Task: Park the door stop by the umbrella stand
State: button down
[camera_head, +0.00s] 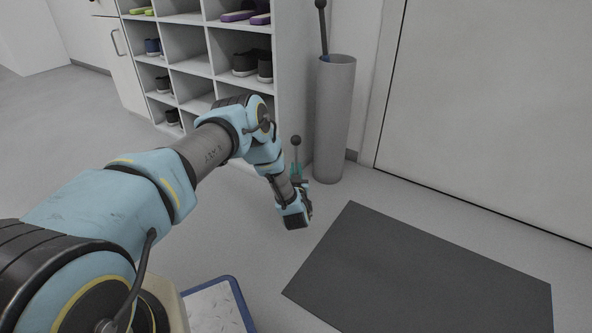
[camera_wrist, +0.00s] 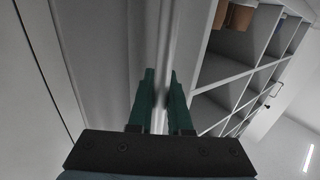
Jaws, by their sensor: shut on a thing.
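The door stop (camera_head: 296,141) shows in the head view as a thin upright rod with a dark ball on top. Its lower part is hidden behind my gripper. My gripper (camera_head: 297,172), with teal fingers, is shut on its rod. In the wrist view my gripper's fingers (camera_wrist: 163,90) stand on either side of a pale strip, which looks like the rod. The umbrella stand (camera_head: 334,120) is a tall grey cylinder just to the right of and behind the door stop, with a gap between them in the picture. A dark-knobbed handle (camera_head: 322,28) rises from it.
A white shoe rack (camera_head: 295,80) with several shoes stands left of the umbrella stand. A dark mat (camera_head: 420,270) lies in front of a large pale door (camera_head: 490,110). A blue-rimmed tray (camera_head: 222,300) is at the bottom. Floor is clear between mat and rack.

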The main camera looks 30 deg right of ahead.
jog(key=c, duration=0.8)
grip_release()
jog(key=shift+c, duration=0.2)
jog(key=shift+r, duration=0.2)
jog(key=p+v, duration=0.5)
jog(key=v, duration=0.7)
jog(key=shift+f, duration=0.1)
